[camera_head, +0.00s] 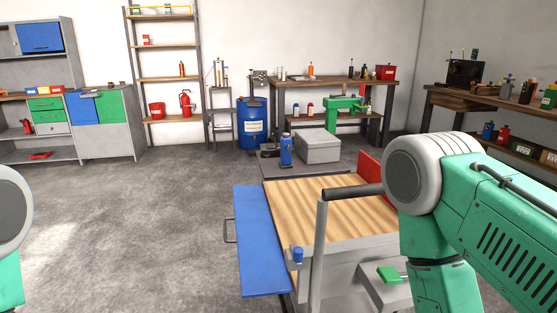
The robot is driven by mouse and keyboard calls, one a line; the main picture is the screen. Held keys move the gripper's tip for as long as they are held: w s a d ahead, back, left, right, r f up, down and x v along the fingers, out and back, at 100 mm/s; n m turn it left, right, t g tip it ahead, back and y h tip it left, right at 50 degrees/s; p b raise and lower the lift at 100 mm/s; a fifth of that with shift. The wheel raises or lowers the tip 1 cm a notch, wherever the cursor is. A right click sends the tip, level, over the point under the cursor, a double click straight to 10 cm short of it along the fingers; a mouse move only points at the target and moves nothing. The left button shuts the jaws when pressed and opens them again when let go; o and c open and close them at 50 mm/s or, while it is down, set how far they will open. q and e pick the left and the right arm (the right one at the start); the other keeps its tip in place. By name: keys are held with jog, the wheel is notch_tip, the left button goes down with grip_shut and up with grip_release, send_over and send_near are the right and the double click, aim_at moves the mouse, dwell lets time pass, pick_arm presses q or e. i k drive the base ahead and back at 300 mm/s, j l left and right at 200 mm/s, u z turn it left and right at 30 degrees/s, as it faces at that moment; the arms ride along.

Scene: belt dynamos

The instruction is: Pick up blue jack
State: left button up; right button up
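A small blue upright object (286,150), shaped like a bottle jack, stands on a low dark grey surface (305,170) behind the wooden-topped cart. It is the thing most like the blue jack, but it is too small to be certain. A dark object (269,151) sits just left of it, and a grey box (318,148) stands to its right. Only part of my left arm shows at the left edge, and my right arm fills the right side. Neither gripper is in view, and both arms' visible parts are well apart from the blue object.
A cart with a wooden top (330,205), a blue side panel (262,240) and a dark handle (352,192) stands close in front. A blue drum (252,122), shelves (163,79) and workbenches (335,83) line the walls. The floor (150,220) at left is clear.

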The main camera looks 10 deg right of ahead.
aim_at(285, 158)
jog(key=u, duration=0.75)
jog(key=i+j+u, duration=0.1)
jog(key=i, duration=0.35)
jog(key=i+j+u, duration=0.1)
jog(key=i+j, duration=0.15)
jog(key=i, duration=0.2)
jog(key=i+j, duration=0.15)
jog(key=i, duration=0.3)
jog(key=i+l+z, duration=0.2)
jog(key=i+z, duration=0.25)
jog(key=i, duration=0.55)
jog(key=i+j+z, duration=0.2)
jog(key=i+z, duration=0.25)
jog(key=i, duration=0.6)
jog(key=i+z, duration=0.25)
jog(key=i, duration=0.15)
jog(key=i+j+z, duration=0.55)
jog(key=i, duration=0.2)
jog(key=l, duration=0.1)
